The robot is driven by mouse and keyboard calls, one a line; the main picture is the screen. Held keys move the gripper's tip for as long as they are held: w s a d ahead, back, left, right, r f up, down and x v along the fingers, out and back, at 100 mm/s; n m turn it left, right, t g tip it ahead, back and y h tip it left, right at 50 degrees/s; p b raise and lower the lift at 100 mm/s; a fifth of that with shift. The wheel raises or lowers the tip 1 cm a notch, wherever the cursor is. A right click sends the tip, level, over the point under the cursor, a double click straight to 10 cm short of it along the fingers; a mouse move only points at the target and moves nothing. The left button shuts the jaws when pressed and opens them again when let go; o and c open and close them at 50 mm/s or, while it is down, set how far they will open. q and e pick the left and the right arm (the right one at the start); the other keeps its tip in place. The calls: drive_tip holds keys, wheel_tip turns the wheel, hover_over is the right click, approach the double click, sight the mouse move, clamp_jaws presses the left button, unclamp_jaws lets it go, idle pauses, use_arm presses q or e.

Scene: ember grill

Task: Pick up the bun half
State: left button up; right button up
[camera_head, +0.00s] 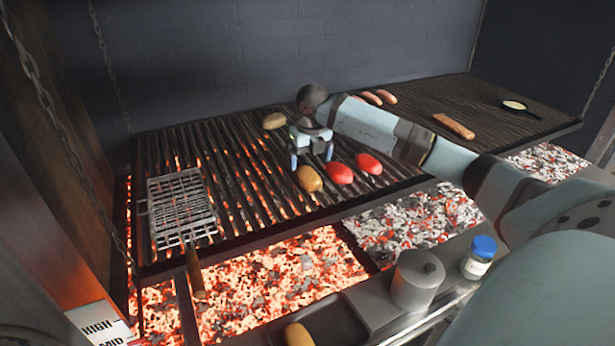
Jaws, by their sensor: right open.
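Several tan, rounded pieces look like bun halves or similar food, and I cannot tell for sure which is the bun half. One tan piece (275,120) lies on the grill at the back, left of my right gripper. A golden oval piece (309,178) lies on the bars just in front of the gripper. Another golden piece (298,335) is at the bottom edge, in a dark tray. My right gripper (312,159) is open and points down over the grill, its fingers apart with nothing seen between them. My left gripper is out of view.
Two red tomatoes (339,173) (369,163) lie right of the gripper. A wire grill basket (181,207) is at left. A metal pot (417,281) and blue-lidded jar (479,258) stand in front. Embers glow below.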

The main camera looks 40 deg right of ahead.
sight(308, 173)
wheel_tip(308, 173, down, 5)
drive_tip(key=shift+w+f+p, duration=0.15)
drive_tip(key=shift+p, duration=0.5)
drive_tip(key=c, duration=1)
